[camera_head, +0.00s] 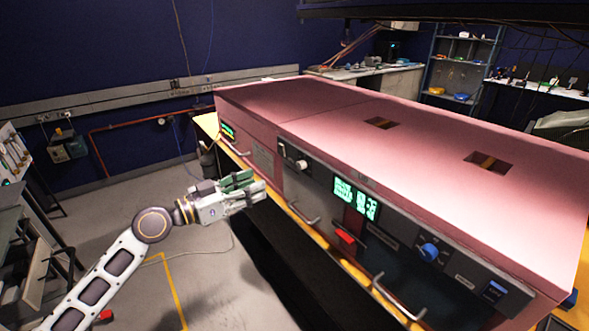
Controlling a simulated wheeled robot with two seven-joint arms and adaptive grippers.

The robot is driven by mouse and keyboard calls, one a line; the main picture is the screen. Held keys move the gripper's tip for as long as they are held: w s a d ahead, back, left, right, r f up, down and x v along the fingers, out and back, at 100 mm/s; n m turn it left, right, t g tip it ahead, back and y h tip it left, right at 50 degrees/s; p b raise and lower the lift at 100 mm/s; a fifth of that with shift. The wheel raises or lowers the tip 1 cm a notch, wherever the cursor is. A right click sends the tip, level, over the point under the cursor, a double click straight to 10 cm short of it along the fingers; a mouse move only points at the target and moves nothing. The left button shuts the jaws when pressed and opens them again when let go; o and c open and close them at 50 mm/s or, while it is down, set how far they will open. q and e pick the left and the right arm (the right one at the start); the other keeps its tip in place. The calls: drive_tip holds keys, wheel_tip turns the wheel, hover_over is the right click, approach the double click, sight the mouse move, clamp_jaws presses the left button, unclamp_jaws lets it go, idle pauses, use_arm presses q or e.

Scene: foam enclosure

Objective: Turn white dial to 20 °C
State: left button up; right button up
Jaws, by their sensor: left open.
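The white dial (301,164) is a small pale knob on a dark panel near the left part of the pink foam enclosure's (450,150) long front face. Its scale marks are too small to read. My left gripper (262,187) is open and empty, in front of the enclosure, left of and a little lower than the dial in the picture. It appears apart from the dial. A green display (356,198) with lit figures sits right of the dial; I cannot read them clearly. My right gripper does not show.
A red switch (346,237), a blue knob (430,251) and a blue switch (494,290) are on the front face. Metal handles (303,214) stick out below the panels. A yellow rail runs along the lower front. The grey floor (225,285) at left is mostly clear.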

use_arm(q)
drive_tip(key=p, duration=0.2)
approach(298, 167)
drive_tip(key=shift+d, duration=0.55)
drive_tip(key=p+x, duration=0.1)
drive_tip(key=x, duration=0.4)
drive_tip(key=shift+w+r+p, duration=0.15)
drive_tip(key=shift+w+p, duration=0.15)
drive_tip(key=shift+p, duration=0.05)
drive_tip(key=shift+w+d, duration=0.4)
drive_tip(key=shift+d, duration=0.1)
drive_tip(key=shift+w+d+p, duration=0.3)
drive_tip(key=shift+w+d, duration=0.05)
drive_tip(key=shift+d, duration=0.15)
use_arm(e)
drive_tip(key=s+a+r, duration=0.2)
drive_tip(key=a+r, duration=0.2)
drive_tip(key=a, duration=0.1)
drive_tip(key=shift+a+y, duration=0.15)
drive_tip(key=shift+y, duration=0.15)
use_arm(q)
drive_tip(key=shift+c, duration=0.5)
clamp_jaws()
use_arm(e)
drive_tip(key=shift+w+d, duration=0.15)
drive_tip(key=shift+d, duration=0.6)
